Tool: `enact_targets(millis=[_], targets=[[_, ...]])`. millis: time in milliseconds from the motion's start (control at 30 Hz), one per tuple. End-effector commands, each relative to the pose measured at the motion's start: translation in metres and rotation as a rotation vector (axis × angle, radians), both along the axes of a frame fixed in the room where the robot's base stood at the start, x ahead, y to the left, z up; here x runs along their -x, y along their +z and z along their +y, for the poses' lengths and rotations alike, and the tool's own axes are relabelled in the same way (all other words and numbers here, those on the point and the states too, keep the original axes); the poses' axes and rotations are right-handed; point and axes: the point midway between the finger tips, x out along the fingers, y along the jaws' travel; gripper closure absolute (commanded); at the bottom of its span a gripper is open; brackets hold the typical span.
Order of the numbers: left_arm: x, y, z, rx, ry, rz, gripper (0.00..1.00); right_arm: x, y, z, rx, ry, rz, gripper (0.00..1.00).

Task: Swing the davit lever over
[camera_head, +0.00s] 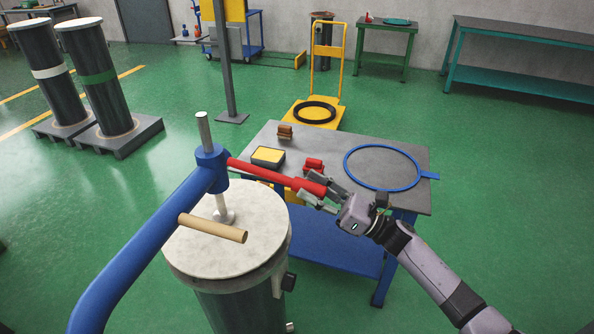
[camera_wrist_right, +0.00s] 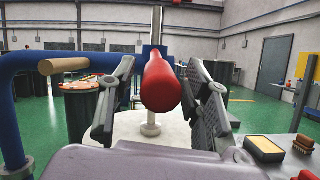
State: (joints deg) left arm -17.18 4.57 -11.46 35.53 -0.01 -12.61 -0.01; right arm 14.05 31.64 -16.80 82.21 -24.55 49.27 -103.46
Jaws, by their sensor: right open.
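The davit has a thick blue curved arm (camera_head: 140,250) with a blue collar on a steel rod (camera_head: 204,130) above a grey flanged cylinder (camera_head: 230,232). Its red lever (camera_head: 265,173) points from the collar toward the right, over the table. My right gripper (camera_head: 318,189) is open at the lever's outer end. In the right wrist view the red grip (camera_wrist_right: 161,82) sits between my two spread fingers, with a visible gap on each side. A wooden handle (camera_head: 212,228) sticks out of the blue arm. My left gripper is not in view.
A blue-framed table (camera_head: 415,192) stands close behind the lever, bearing a blue ring (camera_head: 347,166), a yellow-topped box (camera_head: 268,156) and a small red object (camera_head: 314,163). A yellow trolley (camera_head: 335,122) stands behind it. Two dark cylinders stand at the back left. Green floor is open between.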

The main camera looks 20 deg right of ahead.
Motion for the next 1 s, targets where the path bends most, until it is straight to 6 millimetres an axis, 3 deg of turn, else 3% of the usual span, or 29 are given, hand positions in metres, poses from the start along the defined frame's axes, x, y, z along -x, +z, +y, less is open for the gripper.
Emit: enact_targets(millis=[33,200,633,1000], targets=[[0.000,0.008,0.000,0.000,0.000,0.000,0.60,-0.005,0.009,0.008,-0.002,0.002,-0.001,0.56],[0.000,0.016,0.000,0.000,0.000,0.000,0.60,-0.017,0.014,0.024,-0.001,0.000,0.001,0.56],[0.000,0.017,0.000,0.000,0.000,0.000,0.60,-0.022,0.015,0.032,0.000,0.001,0.001,0.56],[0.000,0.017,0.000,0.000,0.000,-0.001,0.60,-0.022,0.015,0.031,0.000,0.001,0.001,0.80]])
